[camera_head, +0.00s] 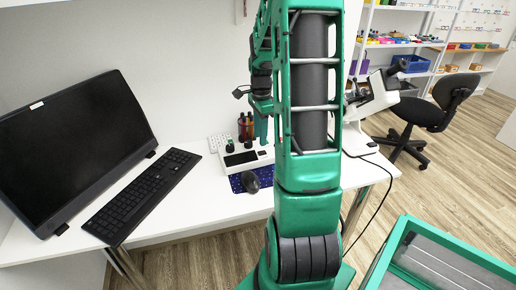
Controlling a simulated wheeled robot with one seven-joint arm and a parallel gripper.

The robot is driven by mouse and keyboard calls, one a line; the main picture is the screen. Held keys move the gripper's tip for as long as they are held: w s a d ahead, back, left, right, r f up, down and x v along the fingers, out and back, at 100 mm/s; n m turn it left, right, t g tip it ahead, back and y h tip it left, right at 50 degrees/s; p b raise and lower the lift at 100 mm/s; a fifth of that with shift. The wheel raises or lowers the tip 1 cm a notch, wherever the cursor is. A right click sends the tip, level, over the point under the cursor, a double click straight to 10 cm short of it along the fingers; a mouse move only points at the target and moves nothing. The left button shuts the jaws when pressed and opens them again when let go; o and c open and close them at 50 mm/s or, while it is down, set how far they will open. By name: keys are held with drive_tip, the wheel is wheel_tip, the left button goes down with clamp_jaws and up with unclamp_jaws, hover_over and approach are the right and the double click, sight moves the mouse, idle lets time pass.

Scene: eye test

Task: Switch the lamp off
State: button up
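I cannot make out a lamp for certain in the head view. A low white device (262,156) with a dark panel and a dark knob stands on the white desk, behind a blue mat; it could be a lamp base, but I cannot tell. My green arm rises through the middle of the view and hides part of the desk and wall behind it. The end of my arm, with my gripper (263,124), shows only partly at the arm's left edge, above or near the white device. Its fingers are too small and hidden to tell open from shut, or whether they touch anything.
On the white desk (205,198) are a black monitor (75,145), a black keyboard (142,193), a dark mouse (251,182) on the blue mat (236,183), a pen holder (245,128) and a white microscope (372,105). A black chair (432,112) stands right, before shelves.

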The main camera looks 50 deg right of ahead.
sight(260, 153)
drive_tip(key=shift+f, duration=3.05)
clamp_jaws()
